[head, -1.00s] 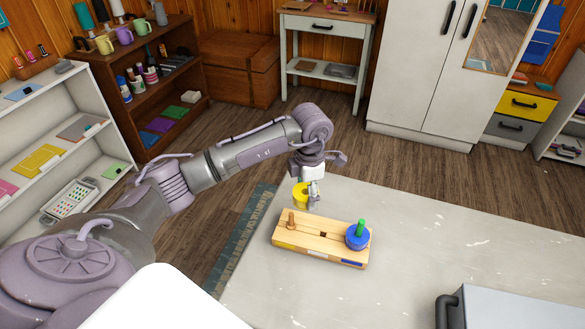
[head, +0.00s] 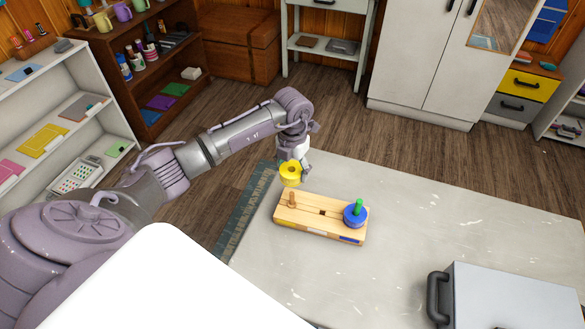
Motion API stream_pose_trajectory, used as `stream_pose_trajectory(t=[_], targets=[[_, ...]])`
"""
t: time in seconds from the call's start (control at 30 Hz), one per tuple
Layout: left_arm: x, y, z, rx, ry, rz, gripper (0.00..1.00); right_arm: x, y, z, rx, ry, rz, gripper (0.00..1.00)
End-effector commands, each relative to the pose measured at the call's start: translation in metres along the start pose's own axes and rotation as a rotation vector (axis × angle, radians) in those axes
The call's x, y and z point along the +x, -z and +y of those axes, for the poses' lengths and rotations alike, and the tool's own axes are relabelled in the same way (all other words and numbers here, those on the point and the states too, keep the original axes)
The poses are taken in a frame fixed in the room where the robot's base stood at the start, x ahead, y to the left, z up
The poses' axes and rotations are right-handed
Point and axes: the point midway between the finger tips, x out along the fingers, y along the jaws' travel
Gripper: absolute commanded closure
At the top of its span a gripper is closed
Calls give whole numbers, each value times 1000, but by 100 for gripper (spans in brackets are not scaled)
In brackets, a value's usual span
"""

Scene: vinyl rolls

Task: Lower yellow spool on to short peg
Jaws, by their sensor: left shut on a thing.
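The yellow spool (head: 290,173) is held by my left gripper (head: 303,168), which is shut on it, in the upper middle of the head view. The spool's top face with its centre hole shows. In the picture it is just above the short wooden peg (head: 292,200) at the left end of the wooden board (head: 300,219); the gap in height is hard to judge. A blue spool (head: 355,217) sits around the green peg (head: 358,205) at the board's right end. A dark square hole is in the board's middle. My right gripper is out of view.
The board lies on a pale grey table (head: 420,210) with clear room to its right and front. A grey case (head: 510,295) with a dark handle stands at the lower right. Shelves and cabinets stand behind on the floor.

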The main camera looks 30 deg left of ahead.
Motion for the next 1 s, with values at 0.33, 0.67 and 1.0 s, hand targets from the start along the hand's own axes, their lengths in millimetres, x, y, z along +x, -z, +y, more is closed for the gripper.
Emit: stream_pose_trajectory(t=[0.33,0.67,1.0], targets=[[32,0,0,1,0,1,100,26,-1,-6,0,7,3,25],[54,0,0,0,-1,0,100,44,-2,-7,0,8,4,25],[56,0,0,0,0,0,100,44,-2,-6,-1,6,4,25]])
